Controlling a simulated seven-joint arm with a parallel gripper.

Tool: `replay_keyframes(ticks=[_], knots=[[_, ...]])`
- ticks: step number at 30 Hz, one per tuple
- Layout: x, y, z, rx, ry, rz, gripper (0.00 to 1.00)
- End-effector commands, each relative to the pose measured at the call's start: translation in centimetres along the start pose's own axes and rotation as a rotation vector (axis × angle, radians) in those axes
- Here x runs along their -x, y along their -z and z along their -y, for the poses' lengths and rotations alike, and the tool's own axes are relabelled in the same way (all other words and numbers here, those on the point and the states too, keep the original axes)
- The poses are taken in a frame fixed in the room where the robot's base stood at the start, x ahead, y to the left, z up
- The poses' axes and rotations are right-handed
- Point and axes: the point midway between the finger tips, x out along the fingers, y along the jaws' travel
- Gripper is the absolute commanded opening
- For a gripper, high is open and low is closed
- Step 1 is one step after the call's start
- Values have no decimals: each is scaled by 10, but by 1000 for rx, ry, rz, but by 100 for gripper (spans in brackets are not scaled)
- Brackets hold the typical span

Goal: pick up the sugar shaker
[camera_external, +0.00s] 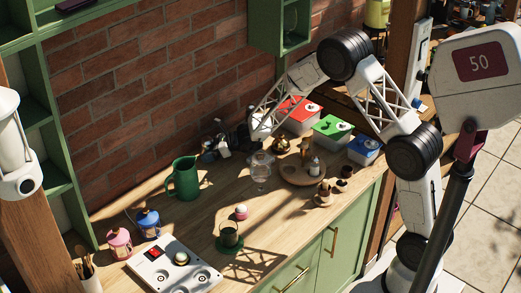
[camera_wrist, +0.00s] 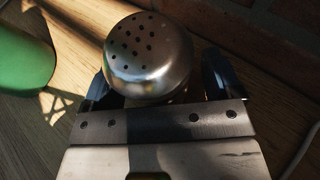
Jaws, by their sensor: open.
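The sugar shaker (camera_wrist: 148,55) has a rounded, shiny metal top with several dark holes. In the wrist view it stands between the two dark fingers of my gripper (camera_wrist: 158,85), which is open with one finger on each side. Its lower body is hidden behind the gripper's front plate, and I cannot tell whether the fingers touch it. In the external view my gripper (camera_external: 222,146) is low at the back of the counter near the brick wall. The shaker is too small and crowded there to make out clearly.
A green jug (camera_external: 183,178) stands close by on the left; it also shows in the wrist view (camera_wrist: 22,60). Lidded boxes (camera_external: 333,128) line the back right. The counter's middle is mostly clear.

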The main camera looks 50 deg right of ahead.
Motion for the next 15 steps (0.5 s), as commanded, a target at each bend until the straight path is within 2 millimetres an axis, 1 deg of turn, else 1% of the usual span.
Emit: replay_keyframes(ticks=[1, 2, 3, 12, 15], knots=[[0, 0, 0, 0, 0, 0, 83], [0, 0, 0, 0, 0, 0, 78], [0, 0, 0, 0, 0, 0, 72], [0, 0, 0, 0, 0, 0, 27], [0, 0, 0, 0, 0, 0, 27]])
